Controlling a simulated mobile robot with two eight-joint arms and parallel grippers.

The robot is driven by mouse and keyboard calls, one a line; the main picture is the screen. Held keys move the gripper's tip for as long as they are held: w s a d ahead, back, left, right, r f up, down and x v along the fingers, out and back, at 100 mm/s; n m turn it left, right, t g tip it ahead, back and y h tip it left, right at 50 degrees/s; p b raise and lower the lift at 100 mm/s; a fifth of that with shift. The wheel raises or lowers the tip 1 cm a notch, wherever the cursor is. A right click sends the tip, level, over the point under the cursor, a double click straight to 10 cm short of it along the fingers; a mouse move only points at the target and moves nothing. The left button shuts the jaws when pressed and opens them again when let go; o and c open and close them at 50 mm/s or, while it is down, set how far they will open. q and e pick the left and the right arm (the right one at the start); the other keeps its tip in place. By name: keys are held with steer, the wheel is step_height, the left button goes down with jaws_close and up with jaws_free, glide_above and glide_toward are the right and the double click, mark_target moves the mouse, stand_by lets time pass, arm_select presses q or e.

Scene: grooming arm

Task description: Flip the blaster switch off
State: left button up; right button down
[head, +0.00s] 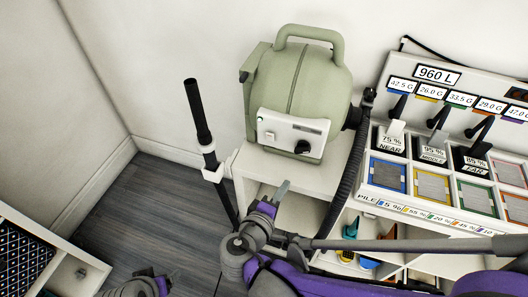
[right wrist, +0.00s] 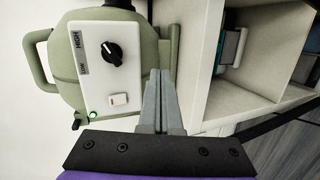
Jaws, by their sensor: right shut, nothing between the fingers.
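The green blaster (head: 300,80) stands on a white cabinet top. Its white front panel (head: 290,132) carries a small white rocker switch (head: 270,136) and a black knob (head: 303,146). My right gripper (head: 282,188) is shut and empty, in front of and below the panel in the head view. In the right wrist view its fingertips (right wrist: 160,75) are to the right of the switch, apart from it.
A black hose (head: 345,180) hangs right of the blaster. A dark wand (head: 199,110) stands in a white holder at the left. A white labelled rack (head: 440,203) with coloured bins is at the right. Open shelves are below. Floor (head: 150,205) shows at left.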

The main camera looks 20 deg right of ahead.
mark_target(268, 134)
arm_select(q)
step_height(268, 134, down, 4)
steer(key=b, duration=0.3)
steer(key=shift+f, duration=0.25)
arm_select(e)
steer(key=a+r+n+t+h, duration=0.1)
steer(key=a+r+n+t, duration=0.1)
steer(key=a+t, duration=0.4)
steer(key=a+r, duration=0.1)
steer(key=a, duration=0.2)
steer(key=shift+a+h, duration=0.35)
steer(key=shift+h, duration=0.05)
arm_select(q)
steer(key=shift+r, duration=0.15)
arm_select(e)
steer(key=x, duration=1.4)
steer(key=shift+r, duration=0.2)
